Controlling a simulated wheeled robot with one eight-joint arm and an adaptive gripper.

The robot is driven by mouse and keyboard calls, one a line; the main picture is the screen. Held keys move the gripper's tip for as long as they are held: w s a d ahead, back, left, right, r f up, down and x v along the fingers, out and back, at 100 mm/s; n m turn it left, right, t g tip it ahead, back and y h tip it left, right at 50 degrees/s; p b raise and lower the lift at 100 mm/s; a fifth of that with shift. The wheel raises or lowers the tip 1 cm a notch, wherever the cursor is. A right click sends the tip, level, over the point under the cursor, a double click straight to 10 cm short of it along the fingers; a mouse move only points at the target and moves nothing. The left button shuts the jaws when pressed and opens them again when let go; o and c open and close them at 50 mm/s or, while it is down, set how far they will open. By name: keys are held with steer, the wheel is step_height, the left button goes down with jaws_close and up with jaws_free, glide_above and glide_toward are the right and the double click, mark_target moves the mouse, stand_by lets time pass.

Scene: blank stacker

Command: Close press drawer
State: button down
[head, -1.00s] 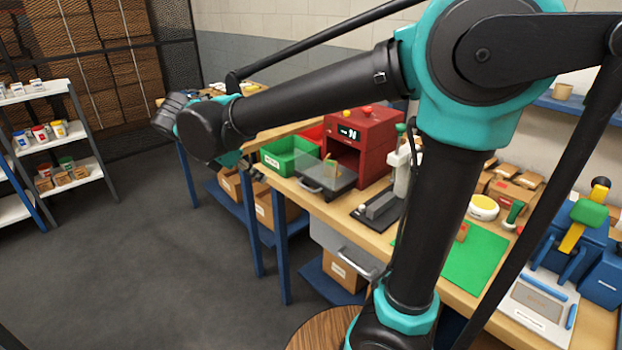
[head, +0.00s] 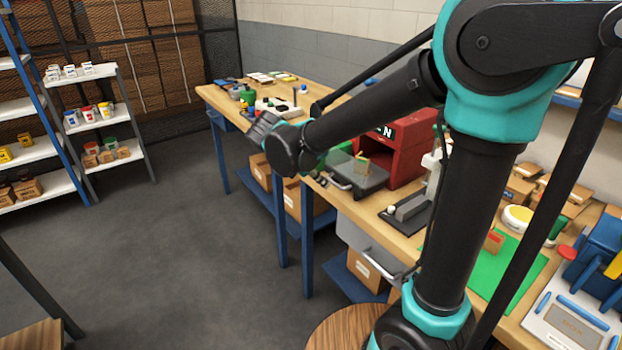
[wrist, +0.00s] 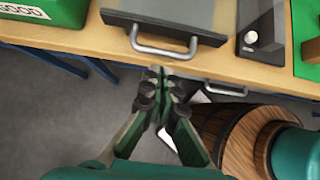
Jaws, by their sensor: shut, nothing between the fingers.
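The red press (head: 408,152) stands on the wooden workbench, partly hidden behind my arm in the head view. Its grey drawer (head: 372,180) sticks out of the front, open, with a small yellow-brown piece (head: 362,164) on it. In the wrist view the drawer (wrist: 178,22) is at the top, with its metal handle (wrist: 160,48) facing me. My gripper (wrist: 161,76) is shut and empty. Its fingertips appear just below the handle in the wrist view; I cannot tell whether they touch it.
A green bin (wrist: 45,10) is left of the drawer. A dark fixture with a white knob (wrist: 251,38) is to its right. A lower bench drawer handle (head: 388,270) projects below the benchtop. A wooden round stool-like top (head: 340,328) is near my base. Floor at left is clear.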

steer(key=shift+w+d+f, duration=0.15)
steer(key=shift+w+d, duration=0.3)
steer(key=shift+d, duration=0.2)
steer(key=w+d, duration=0.2)
steer(key=d, duration=0.1)
steer(key=w+d, duration=0.3)
steer(key=d, duration=0.1)
steer(key=w+d, duration=0.2)
steer(key=d, duration=0.1)
steer(key=shift+w+d, duration=0.15)
steer(key=shift+w, duration=0.15)
